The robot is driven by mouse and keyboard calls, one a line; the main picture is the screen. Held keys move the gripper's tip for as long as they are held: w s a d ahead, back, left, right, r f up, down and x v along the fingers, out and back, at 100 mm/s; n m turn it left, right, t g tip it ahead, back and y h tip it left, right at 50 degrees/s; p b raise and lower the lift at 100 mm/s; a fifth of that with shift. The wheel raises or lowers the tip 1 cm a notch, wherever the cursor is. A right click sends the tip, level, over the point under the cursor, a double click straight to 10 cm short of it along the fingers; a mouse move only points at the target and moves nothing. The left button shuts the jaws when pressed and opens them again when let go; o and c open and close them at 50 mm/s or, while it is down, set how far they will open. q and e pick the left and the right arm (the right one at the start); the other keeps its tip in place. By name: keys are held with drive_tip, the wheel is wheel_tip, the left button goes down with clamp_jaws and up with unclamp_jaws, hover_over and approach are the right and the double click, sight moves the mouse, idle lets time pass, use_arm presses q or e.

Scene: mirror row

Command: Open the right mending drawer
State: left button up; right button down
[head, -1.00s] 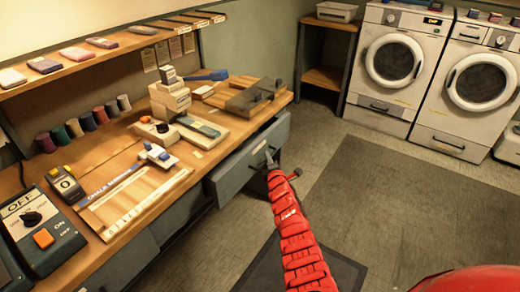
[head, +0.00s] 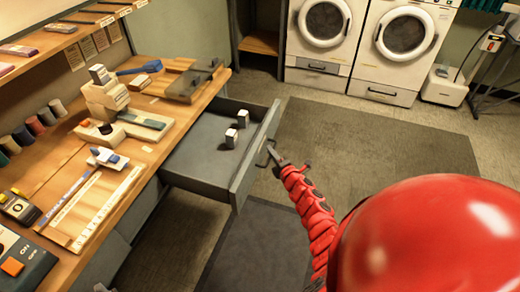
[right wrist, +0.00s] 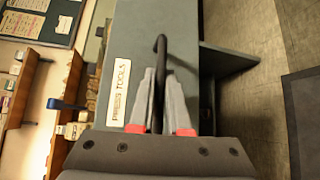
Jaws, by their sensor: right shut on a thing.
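The right mending drawer (head: 200,158) is a grey drawer under the wooden bench, pulled well out with its inside showing. Two small white-and-dark blocks (head: 237,127) stand in it. My right gripper (head: 274,151) is at the drawer's front. In the right wrist view, its two fingers (right wrist: 160,80) are shut on the dark bar handle (right wrist: 159,48), in front of the grey drawer front (right wrist: 135,30). A white label (right wrist: 118,92) ending in "TOOLS" is beside the handle. My left gripper is not in view.
The bench (head: 150,150) carries a box stack, a wooden board (head: 85,205) and tools. Clear floor and a dark mat (head: 375,135) lie right of the drawer. White washing machines (head: 405,35) stand at the back.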

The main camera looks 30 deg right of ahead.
drive_tip(key=shift+s+d, duration=0.35)
drive_tip(key=shift+s, duration=0.15)
drive_tip(key=c, duration=0.9)
unclamp_jaws()
drive_tip(key=s, duration=0.5)
drive_tip(key=s+a+r, duration=0.1)
drive_tip(key=s, duration=0.5)
drive_tip(key=s+a+r+b, duration=0.1)
drive_tip(key=s, duration=0.5)
drive_tip(key=shift+a+r, duration=0.15)
drive_tip(key=shift+r, duration=0.1)
